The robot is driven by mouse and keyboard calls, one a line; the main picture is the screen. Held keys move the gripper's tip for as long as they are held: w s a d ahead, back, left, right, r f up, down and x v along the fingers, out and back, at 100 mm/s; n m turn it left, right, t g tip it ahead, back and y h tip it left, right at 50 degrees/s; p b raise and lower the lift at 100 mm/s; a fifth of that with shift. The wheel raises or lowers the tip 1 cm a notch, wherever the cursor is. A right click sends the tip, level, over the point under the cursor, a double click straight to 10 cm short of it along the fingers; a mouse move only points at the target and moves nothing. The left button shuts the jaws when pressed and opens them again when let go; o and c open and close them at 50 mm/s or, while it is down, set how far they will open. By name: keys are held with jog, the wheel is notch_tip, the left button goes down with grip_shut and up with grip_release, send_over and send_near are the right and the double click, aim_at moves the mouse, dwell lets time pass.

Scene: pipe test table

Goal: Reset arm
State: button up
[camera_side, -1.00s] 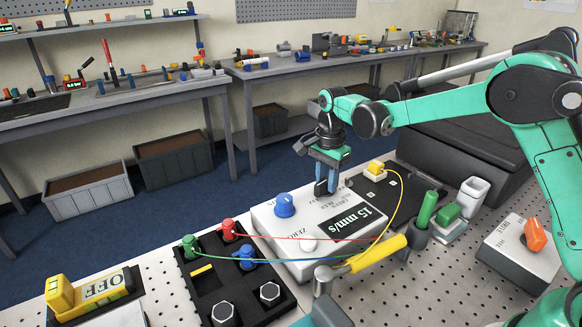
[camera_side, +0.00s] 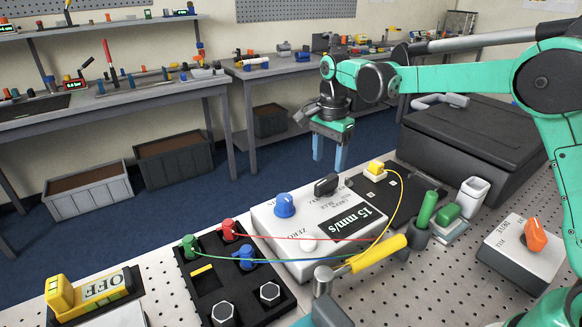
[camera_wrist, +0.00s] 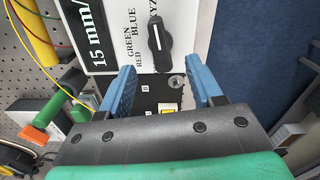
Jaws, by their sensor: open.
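My gripper (camera_side: 329,158) hangs from the green arm above the far edge of the table in the side view. Its two blue fingers point down, are spread apart and hold nothing. Below and in front of it is the white meter box (camera_side: 290,245), with a blue knob (camera_side: 285,205), a black knob (camera_side: 327,184) and a display reading 15 mm/s (camera_side: 352,222). In the wrist view the open fingers (camera_wrist: 162,90) frame the black plate, and the black knob (camera_wrist: 159,45) lies beyond them.
A black plate (camera_side: 412,205) carries a yellow plug (camera_side: 376,167) with a wire. A yellow-handled tool (camera_side: 375,254), a green-handled probe (camera_side: 428,208) and a box with an orange knob (camera_side: 535,234) stand right. A black case (camera_side: 470,145) is behind. The terminal block (camera_side: 230,275) is front left.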

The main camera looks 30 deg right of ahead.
jog(key=s+a+r+n+t, duration=0.1)
jog(key=s+n+t, duration=0.2)
jog(key=s+n, duration=0.5)
jog(key=s+a+r+n+t, duration=0.1)
jog(key=s+n+t, duration=0.3)
jog(key=s+n, duration=0.3)
jog(key=shift+s+a+r+n, duration=0.25)
jog(key=shift+s+n, duration=0.1)
jog(key=shift+n, duration=0.25)
